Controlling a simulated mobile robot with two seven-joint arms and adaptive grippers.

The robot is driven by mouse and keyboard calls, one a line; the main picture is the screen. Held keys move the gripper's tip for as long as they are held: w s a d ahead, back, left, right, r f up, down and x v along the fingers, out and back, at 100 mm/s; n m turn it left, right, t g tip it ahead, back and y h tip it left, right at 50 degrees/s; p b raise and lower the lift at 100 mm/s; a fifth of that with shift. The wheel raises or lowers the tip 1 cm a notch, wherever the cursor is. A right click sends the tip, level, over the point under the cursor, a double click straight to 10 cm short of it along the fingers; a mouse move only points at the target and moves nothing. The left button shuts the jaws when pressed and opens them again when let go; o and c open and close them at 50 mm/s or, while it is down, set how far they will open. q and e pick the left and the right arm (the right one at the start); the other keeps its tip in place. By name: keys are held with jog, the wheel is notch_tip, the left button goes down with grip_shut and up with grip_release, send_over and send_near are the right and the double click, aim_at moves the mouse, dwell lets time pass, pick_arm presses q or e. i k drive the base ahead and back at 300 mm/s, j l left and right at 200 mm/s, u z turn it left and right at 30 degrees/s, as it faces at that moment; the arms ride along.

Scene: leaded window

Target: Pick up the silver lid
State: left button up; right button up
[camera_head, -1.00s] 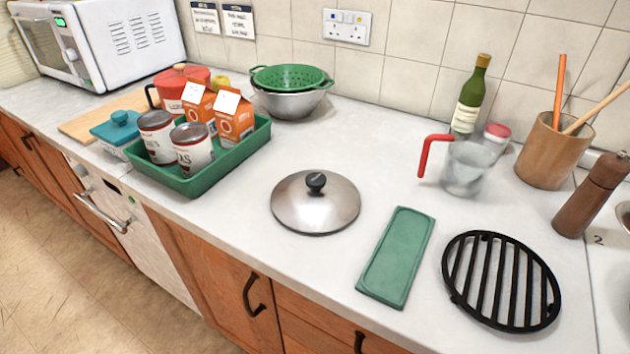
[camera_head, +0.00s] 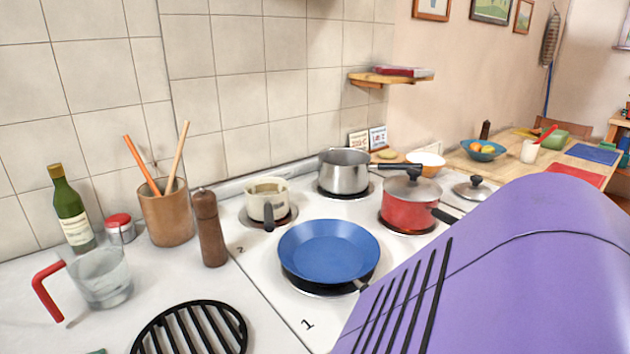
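A silver lid with a dark knob (camera_head: 472,189) lies on the surface right of the hob, beyond the red pan. Another grey lid with a dark knob (camera_head: 408,187) sits on the red pan (camera_head: 403,212). The larger silver lid with a black knob seen earlier on the counter is outside the present view. I cannot tell which lid is the task's. Neither of my grippers is in view.
The white hob (camera_head: 262,275) holds a blue frying pan (camera_head: 329,250), a cream pot (camera_head: 266,199) and a steel saucepan (camera_head: 344,172). A pepper mill (camera_head: 209,228) and black trivet (camera_head: 192,330) stand left. A large purple slotted surface, possibly mine, hides the lower right.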

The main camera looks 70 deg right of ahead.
aim_at(474, 191)
jog(key=z, duration=3)
